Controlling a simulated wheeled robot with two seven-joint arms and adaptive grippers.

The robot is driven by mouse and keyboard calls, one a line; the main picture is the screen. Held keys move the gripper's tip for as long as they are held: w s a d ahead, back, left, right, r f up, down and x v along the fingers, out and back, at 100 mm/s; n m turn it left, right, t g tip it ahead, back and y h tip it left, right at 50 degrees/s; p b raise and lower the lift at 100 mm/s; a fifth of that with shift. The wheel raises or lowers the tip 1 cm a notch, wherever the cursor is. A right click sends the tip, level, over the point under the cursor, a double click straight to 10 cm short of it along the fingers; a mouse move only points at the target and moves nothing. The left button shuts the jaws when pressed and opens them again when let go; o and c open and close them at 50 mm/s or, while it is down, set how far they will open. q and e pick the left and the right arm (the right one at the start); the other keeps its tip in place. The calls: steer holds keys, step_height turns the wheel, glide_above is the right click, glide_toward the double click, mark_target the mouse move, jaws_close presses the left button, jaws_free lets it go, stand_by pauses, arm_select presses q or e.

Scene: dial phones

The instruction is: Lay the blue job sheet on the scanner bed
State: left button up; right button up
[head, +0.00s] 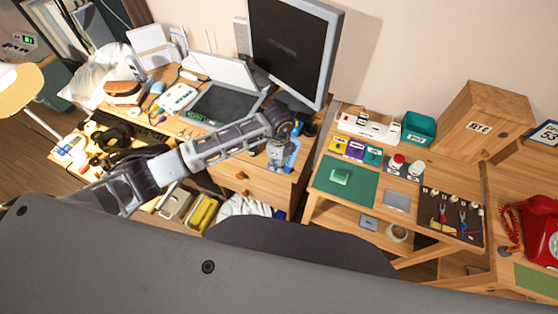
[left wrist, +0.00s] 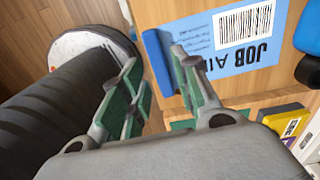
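The blue job sheet (head: 284,156) is at the front edge of the left desk in the head view. In the left wrist view the sheet (left wrist: 215,62) shows a barcode, the word JOB and a thicker blue strip along one end. My left gripper (head: 277,146) is over the sheet's near part. In the left wrist view its fingers (left wrist: 158,75) are apart, with the blue strip showing between the tips; contact is unclear. The scanner bed (head: 222,106) is a dark flat panel behind my left forearm, with its pale lid (head: 222,68) raised. My right gripper is out of view.
A monitor (head: 292,50) stands right of the scanner. A keyboard (head: 146,128) and several small items crowd the desk's left.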

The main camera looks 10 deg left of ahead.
arm_select(q)
steer(key=shift+f+b, duration=0.6)
steer(key=shift+f, duration=0.65)
steer(key=shift+c, duration=0.3)
jaws_close()
steer(key=shift+r, duration=0.1)
steer(key=shift+r+p, duration=2)
steer(key=shift+r, duration=0.45)
steer(key=shift+a, duration=0.1)
